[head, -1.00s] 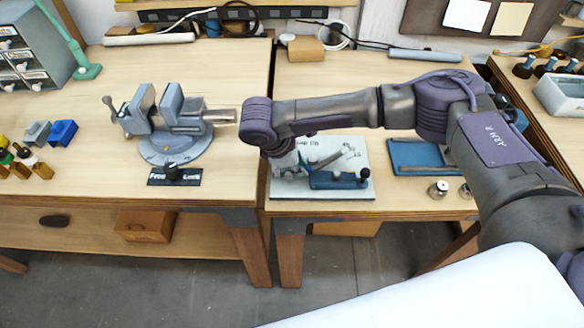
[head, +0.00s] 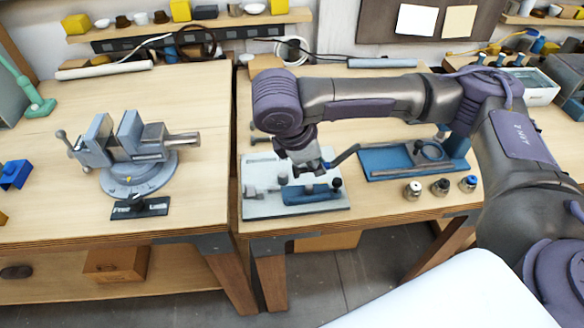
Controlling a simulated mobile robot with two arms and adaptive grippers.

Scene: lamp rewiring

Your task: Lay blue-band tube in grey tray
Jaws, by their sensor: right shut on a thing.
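My right gripper (head: 308,165) reaches down over the white board (head: 270,208) on the middle bench. It is shut on what looks like a thin bluish-grey tube (head: 345,156), which slants up to the right from the fingers. A pale grey tray-like container (head: 541,97) stands on the right bench, well to the right of the gripper and partly behind my arm. My left gripper is not in view.
A blue fixture with a ring (head: 380,163) lies right of the white board. Several small capped pieces (head: 440,187) stand in front of it. A grey vise (head: 135,150) stands on the left bench. A blue-grey roll (head: 383,63) lies at the back.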

